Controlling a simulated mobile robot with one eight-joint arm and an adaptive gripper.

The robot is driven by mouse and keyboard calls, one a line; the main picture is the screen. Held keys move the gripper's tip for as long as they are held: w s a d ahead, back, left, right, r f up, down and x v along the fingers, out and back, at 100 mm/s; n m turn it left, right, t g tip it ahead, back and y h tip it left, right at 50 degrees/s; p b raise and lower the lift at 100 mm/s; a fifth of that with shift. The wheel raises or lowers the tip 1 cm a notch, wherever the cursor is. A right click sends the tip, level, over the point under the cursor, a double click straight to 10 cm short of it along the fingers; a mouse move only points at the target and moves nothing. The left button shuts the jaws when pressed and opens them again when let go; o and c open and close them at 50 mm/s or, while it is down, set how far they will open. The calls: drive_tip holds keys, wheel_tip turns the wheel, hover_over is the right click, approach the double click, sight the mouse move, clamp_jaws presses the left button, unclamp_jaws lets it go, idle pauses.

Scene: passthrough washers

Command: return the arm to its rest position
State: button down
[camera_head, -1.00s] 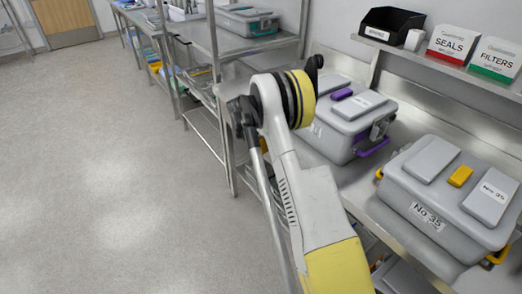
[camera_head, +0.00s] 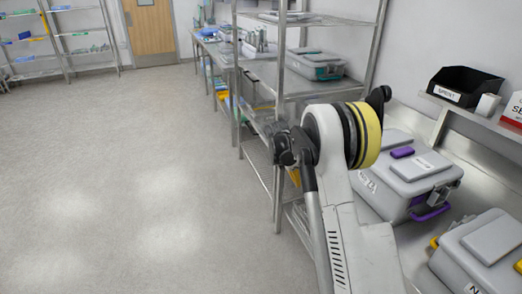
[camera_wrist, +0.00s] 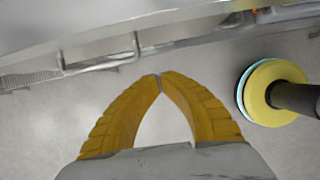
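My gripper (camera_wrist: 159,78) shows in the wrist view as two yellow ridged fingers. Their tips meet, and no object shows between them. Below the fingers is grey floor, and a metal frame lies just beyond the tips. In the head view my arm rises from the bottom right, white and grey with a yellow and black joint at its top.
Grey boxes, one with purple clasps (camera_head: 413,174) and one with yellow handles (camera_head: 484,250), stand on a steel bench at right. A steel shelving rack (camera_head: 280,150) stands close beside my arm. Open floor (camera_head: 120,180) lies at left. A wooden door (camera_head: 151,26) is at the back.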

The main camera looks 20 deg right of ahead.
drive_tip(key=s+a+r+m+t+y, duration=0.15)
drive_tip(key=s+a+r+m, duration=0.25)
drive_tip(key=s+a+r, duration=0.45)
drive_tip(key=s+a+r+m+t+y, duration=0.15)
drive_tip(key=s+a+r+m, duration=0.35)
drive_tip(key=r, duration=0.6)
drive_tip(key=s+a+m+t, duration=0.1)
drive_tip(key=s+a+m, duration=0.2)
drive_tip(key=s, duration=0.3)
drive_tip(key=s+a+m+t+y, duration=0.1)
drive_tip(key=s+a+m, duration=0.2)
drive_tip(key=s, duration=0.3)
drive_tip(key=s+a+m+t, duration=0.2)
drive_tip(key=s+a+m, duration=0.1)
drive_tip(key=s, duration=0.4)
drive_tip(key=shift+a+f, duration=0.15)
drive_tip(key=shift+f, duration=0.3)
